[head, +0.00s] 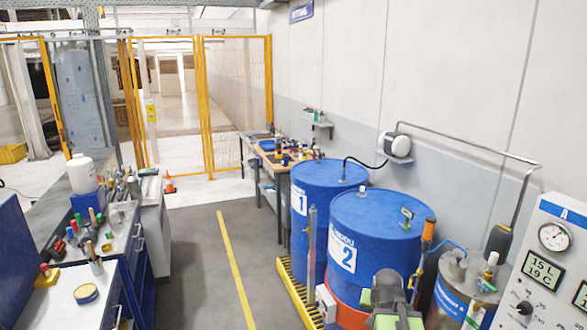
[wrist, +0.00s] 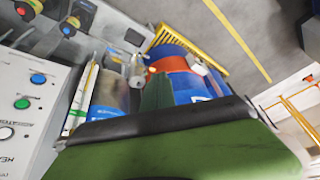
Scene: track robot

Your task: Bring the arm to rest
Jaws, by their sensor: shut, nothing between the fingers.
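My gripper (head: 393,297) shows at the bottom of the head view, as grey and green parts in front of the blue drums. In the wrist view my gripper (wrist: 160,100) fills the lower part, with green and black surfaces, and it is shut with nothing held. The nearest drum, marked 2 (head: 375,235), stands just behind it in the head view. Part of my arm below the gripper is cut off by the lower edge.
A second drum marked 1 (head: 320,190) stands beyond on a yellow grating (head: 293,285). A metal tank (head: 463,285) and a gauge panel (head: 553,265) are at right. A workbench (head: 100,240) with tools is at left. The grey floor (head: 205,260) between is clear.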

